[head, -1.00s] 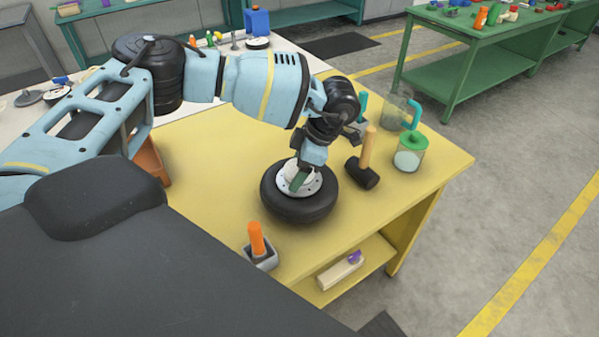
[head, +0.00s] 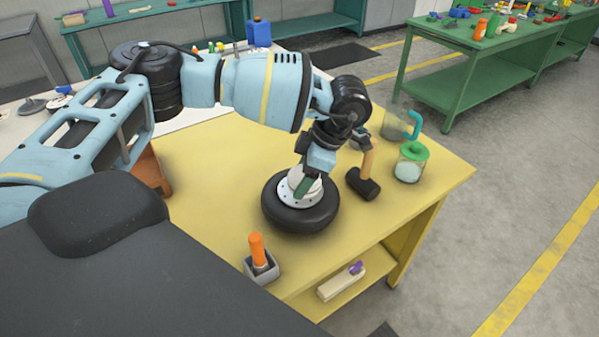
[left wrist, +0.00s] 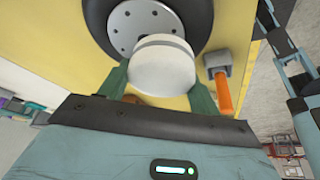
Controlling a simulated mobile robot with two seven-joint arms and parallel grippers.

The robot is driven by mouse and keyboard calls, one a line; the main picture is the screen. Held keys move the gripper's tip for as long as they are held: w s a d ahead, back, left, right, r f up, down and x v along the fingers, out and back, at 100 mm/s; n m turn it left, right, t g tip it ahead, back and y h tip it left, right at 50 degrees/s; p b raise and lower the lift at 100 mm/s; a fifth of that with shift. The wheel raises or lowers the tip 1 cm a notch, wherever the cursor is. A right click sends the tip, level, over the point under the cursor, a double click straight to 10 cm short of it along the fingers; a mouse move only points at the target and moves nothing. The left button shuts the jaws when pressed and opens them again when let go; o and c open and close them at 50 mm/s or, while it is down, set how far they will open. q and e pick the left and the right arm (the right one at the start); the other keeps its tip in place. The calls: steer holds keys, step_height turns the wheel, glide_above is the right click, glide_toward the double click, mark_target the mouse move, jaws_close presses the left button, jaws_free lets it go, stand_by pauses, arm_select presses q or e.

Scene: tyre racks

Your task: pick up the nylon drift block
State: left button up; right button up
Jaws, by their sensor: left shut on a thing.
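The nylon drift block is a short white cylinder; it shows clearly in the left wrist view (left wrist: 162,66) and partly in the head view (head: 299,181). My left gripper (head: 304,187) is shut on it, with a green finger on either side (left wrist: 160,88). The block is over the pale metal hub of a black tyre (head: 300,218) lying flat on the yellow table. I cannot tell whether a small gap separates block and hub. My right gripper is in neither view.
A black mallet (head: 364,184) with a wooden handle lies right of the tyre. An orange handle (head: 257,249) stands in a grey holder at the front. The table's middle left is clear.

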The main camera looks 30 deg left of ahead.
arm_select(q)
steer(key=s+d+r, duration=0.1)
steer(key=s+d, duration=0.7)
steer(key=d, duration=0.3)
steer(key=shift+r, duration=0.15)
